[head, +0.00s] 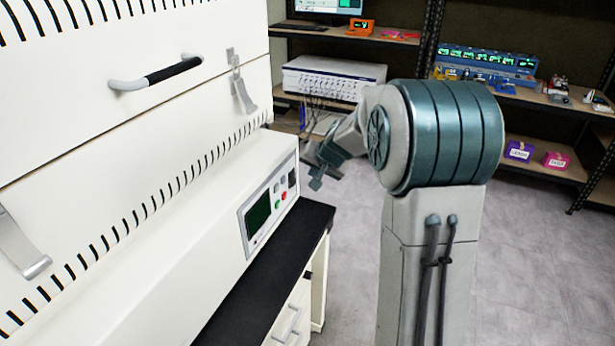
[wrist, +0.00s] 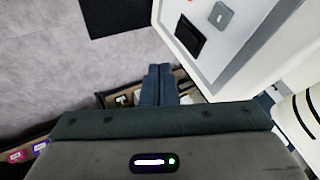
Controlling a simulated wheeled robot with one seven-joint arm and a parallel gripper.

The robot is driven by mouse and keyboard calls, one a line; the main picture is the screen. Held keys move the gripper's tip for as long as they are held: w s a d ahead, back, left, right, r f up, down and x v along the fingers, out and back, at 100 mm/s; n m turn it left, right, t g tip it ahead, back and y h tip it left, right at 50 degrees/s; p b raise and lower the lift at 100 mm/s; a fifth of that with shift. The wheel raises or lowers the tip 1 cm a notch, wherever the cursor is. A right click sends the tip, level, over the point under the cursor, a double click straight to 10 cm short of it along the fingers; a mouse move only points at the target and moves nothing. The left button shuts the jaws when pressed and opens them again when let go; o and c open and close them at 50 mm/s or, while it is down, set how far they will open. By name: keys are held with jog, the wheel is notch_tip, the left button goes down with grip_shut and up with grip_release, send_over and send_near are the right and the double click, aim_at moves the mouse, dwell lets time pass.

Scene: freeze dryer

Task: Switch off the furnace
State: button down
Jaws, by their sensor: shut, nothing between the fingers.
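The white furnace (head: 110,205) fills the left of the head view. Its grey control panel (head: 268,206) has a green-lit display (head: 258,214), small coloured buttons and a black switch (head: 291,179) at the panel's right end. The black switch (wrist: 189,37) also shows in the wrist view, just above and right of the fingertips, near a grey button (wrist: 220,15). My gripper (head: 316,183) is just right of the panel, seemingly apart from it. In the wrist view its fingers (wrist: 159,72) are together and empty. Whether the switch is on or off cannot be told.
The furnace stands on a black-topped bench (head: 262,290) with white drawers. Shelves behind hold a white instrument (head: 335,77) with cables and a blue device (head: 486,60). The grey floor (head: 535,265) on the right is clear.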

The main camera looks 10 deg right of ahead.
jog(key=w+a+r+v, duration=0.1)
jog(key=v, duration=0.8)
jog(key=shift+a+r, duration=0.3)
jog(key=shift+a, duration=0.15)
jog(key=shift+s, duration=0.1)
jog(key=s+a+f+n+g, duration=0.1)
jog(key=s+n, duration=0.1)
jog(key=s, duration=0.8)
jog(key=s+a+f+n+g+h+p, duration=0.1)
jog(key=s+f+n+g, duration=0.1)
jog(key=s, duration=0.7)
jog(key=s+a+f+n+g, duration=0.1)
jog(key=s+f+n, duration=0.1)
jog(key=s, duration=0.8)
jog(key=shift+s+a+g+h, duration=0.3)
jog(key=shift+g+h, duration=0.1)
